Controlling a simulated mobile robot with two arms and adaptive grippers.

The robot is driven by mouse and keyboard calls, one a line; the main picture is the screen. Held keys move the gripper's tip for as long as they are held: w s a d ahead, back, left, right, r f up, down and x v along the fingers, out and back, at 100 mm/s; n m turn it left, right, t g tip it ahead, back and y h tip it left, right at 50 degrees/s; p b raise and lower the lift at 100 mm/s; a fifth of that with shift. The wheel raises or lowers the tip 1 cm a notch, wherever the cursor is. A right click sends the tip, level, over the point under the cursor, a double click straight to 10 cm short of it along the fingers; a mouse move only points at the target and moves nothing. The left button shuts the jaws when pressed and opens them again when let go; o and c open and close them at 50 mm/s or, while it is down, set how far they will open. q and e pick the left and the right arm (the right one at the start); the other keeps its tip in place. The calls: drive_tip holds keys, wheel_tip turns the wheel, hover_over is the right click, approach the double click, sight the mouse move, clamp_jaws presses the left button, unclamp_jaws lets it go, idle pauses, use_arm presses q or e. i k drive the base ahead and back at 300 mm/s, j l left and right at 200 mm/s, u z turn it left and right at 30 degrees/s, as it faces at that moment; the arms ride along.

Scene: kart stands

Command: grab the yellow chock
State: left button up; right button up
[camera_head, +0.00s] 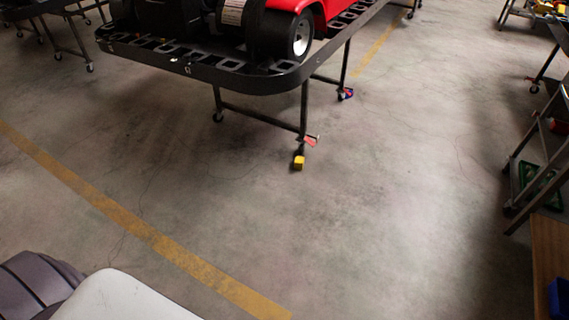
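A small yellow chock (298,162) lies on the concrete floor at the foot of a leg of the kart stand (270,82). It is close to the caster at the bottom of that leg; I cannot tell whether it touches it. A small red piece (310,141) shows just above it on the leg. Neither of my grippers is in view.
A red kart with a black wheel (301,36) sits on the stand. A shelf rack (540,165) stands at the right, with a wooden top (549,262) below it. The floor (390,220) in front of the chock is clear, with a yellow painted line (140,230) at the left.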

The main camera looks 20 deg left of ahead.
sight(300, 161)
drive_tip(key=i+u, duration=0.15)
drive_tip(key=u, duration=0.2)
drive_tip(key=i+u, duration=0.15)
drive_tip(key=u, duration=0.15)
drive_tip(key=i+l+u, duration=0.15)
drive_tip(key=u, duration=0.2)
drive_tip(key=i+l+u, duration=0.3)
drive_tip(key=i+l, duration=0.2)
drive_tip(key=l, duration=0.15)
drive_tip(key=i+l+u, duration=0.1)
drive_tip(key=i+l, duration=0.15)
drive_tip(key=i+l+u, duration=0.15)
drive_tip(key=l, duration=0.3)
drive_tip(key=i+l+u, duration=0.15)
drive_tip(key=i+l, duration=0.15)
drive_tip(key=l, duration=0.1)
